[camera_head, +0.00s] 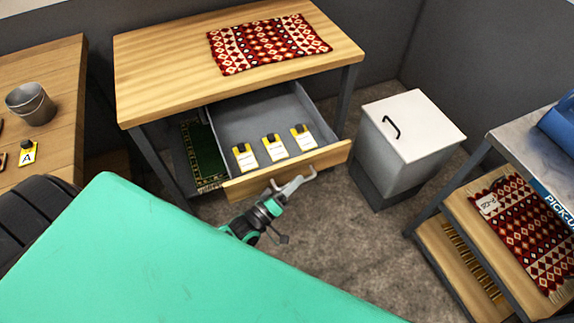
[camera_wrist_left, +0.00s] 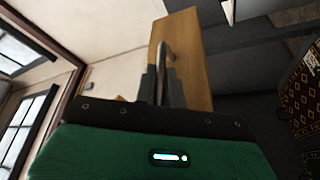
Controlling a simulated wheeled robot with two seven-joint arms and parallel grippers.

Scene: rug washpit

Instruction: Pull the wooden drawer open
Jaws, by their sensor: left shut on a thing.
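The wooden drawer (camera_head: 290,169) under the wooden table stands pulled out, its grey inside showing. Three yellow-and-white tags with dark tops lie in it. My left gripper (camera_head: 292,188) is at the drawer front and shut on its metal handle. In the left wrist view the handle (camera_wrist_left: 167,52) runs between the gripper's fingers (camera_wrist_left: 160,85), with the wooden drawer front (camera_wrist_left: 188,60) behind it. My right gripper is not in view.
A patterned red rug (camera_head: 268,44) lies on the wooden table top (camera_head: 160,75). A white lidded bin (camera_head: 412,140) stands right of the drawer. A shelf unit (camera_head: 485,250) is at the right. A bench with a metal cup (camera_head: 31,103) is at the left. Carpeted floor (camera_head: 345,240) is clear in front.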

